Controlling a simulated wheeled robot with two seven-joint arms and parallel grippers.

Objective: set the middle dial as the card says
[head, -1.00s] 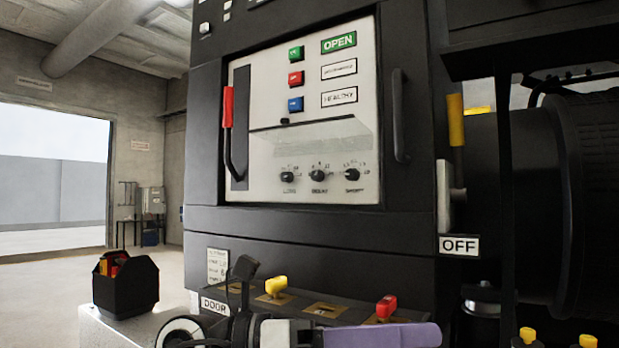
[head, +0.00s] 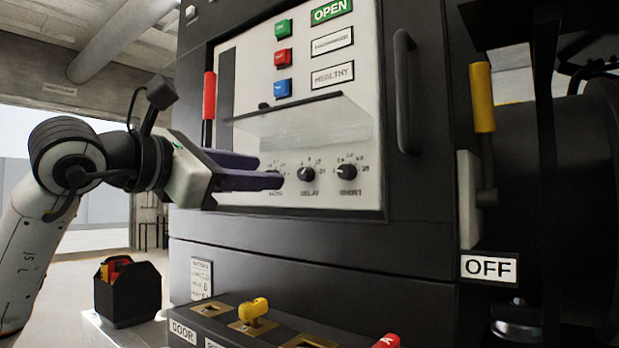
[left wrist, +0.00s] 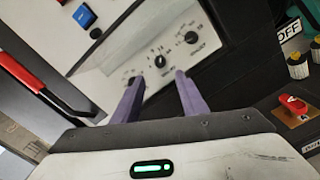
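The middle dial, labelled DELAY (head: 306,174), is a black knob on the pale panel, between the left dial and the SHORT dial (head: 347,171). It also shows in the left wrist view (left wrist: 160,61), ahead of and between my fingertips. My left gripper (head: 268,172) has purple fingers, spread apart and empty, just left of the middle dial in the head view. They cover the left dial there; it shows in the left wrist view (left wrist: 131,80). The card (head: 201,278) is on the black cabinet below; its print is too small to read surely. My right gripper is out of view.
A clear hinged cover (head: 305,122) juts out above the dials. A red handle (head: 209,95) stands left of the panel and a black door handle (head: 403,90) right. A yellow lever (head: 482,97) is farther right. A black box (head: 127,292) stands at lower left.

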